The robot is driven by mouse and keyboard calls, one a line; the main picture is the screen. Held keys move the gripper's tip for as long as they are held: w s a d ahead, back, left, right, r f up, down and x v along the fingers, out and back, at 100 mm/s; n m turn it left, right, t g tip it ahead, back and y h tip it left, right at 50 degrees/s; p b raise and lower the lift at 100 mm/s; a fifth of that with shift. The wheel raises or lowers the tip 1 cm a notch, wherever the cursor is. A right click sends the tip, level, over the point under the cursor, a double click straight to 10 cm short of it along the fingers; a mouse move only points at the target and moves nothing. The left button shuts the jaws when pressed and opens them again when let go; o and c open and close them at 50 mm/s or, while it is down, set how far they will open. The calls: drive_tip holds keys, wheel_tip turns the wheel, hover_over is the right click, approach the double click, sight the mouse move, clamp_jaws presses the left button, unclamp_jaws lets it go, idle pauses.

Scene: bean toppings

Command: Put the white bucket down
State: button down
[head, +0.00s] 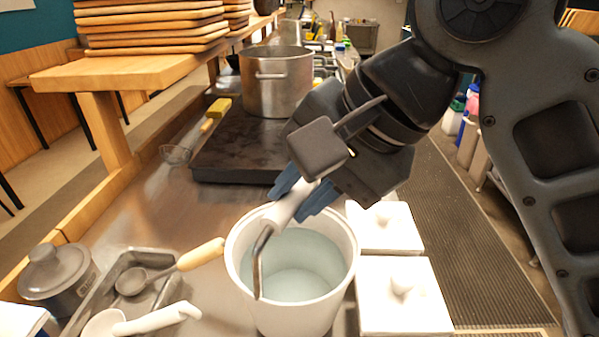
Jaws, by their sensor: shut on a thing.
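The white bucket (237,262) is at the lower middle of the head view, upright, with pale bluish contents or interior showing. Its handle has a white grip (290,203) and a bent dark metal wire (259,265) running down to the near rim. My gripper (303,196), with blue fingertips, is above the bucket's far rim and shut on the white grip. The bucket's base is cut off by the picture edge, so I cannot tell whether it touches the counter.
Two white lidded containers (425,312) stand close on the right. A grey tray (128,272) with ladles and a dark lidded pot (57,275) are at left. Behind are a dark griddle (235,155) and a steel pot (276,85). Bare counter (150,215) shows at left.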

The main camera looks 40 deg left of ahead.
drive_tip(key=shift+f, duration=1.55)
drive_tip(key=c, duration=1)
unclamp_jaws()
drive_tip(key=shift+f, duration=0.1)
drive_tip(key=shift+o, duration=0.3)
